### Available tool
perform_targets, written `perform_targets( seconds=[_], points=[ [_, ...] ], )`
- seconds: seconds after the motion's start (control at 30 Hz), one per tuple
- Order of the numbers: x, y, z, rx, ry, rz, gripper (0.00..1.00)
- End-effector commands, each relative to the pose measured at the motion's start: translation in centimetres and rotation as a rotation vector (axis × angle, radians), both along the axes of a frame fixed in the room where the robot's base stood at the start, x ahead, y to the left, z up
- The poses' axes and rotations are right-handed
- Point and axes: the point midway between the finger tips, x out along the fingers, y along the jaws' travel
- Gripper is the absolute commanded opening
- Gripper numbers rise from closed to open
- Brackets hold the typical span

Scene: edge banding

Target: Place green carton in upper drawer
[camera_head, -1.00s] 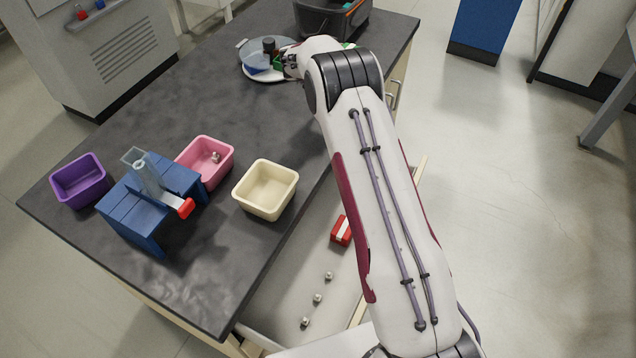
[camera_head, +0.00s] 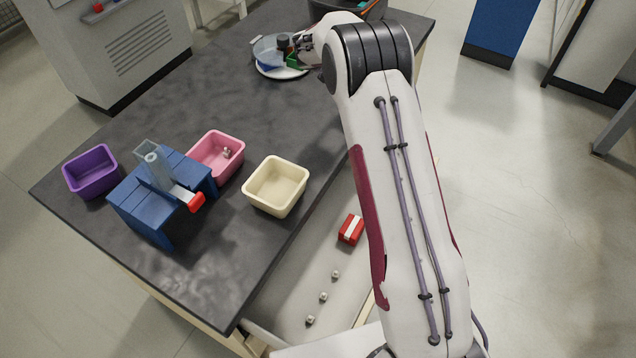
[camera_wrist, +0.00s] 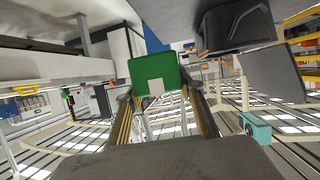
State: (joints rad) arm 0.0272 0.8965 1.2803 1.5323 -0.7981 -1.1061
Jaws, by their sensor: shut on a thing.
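The green carton (camera_head: 292,62) is small in the head view, at the right side of the white plate, partly covered by my gripper (camera_head: 304,50). In the wrist view the green carton (camera_wrist: 154,70) sits between the fingertips of my gripper (camera_wrist: 158,98), which is shut on it. Whether the carton touches the plate is unclear. An open drawer (camera_head: 300,290) juts out below the right side of the dark table top. It holds a red carton with a white band (camera_head: 350,229) and several small metal pieces (camera_head: 323,297). My arm covers part of the drawer.
A cream bin (camera_head: 276,186), a pink bin (camera_head: 217,154) and a purple bin (camera_head: 92,172) stand on the table (camera_head: 205,270) around a blue stand (camera_head: 150,207). The white plate (camera_head: 280,72) carries a dark-topped container. A dark box (camera_head: 340,12) stands at the table's far end.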

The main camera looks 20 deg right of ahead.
Motion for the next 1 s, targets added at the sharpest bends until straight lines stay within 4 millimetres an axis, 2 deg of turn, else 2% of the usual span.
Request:
perform_targets(
  seconds=[1.0],
  points=[
    [-13.3,2.1,0.5,-0.021,0.000,0.039,0.15]
  ],
)
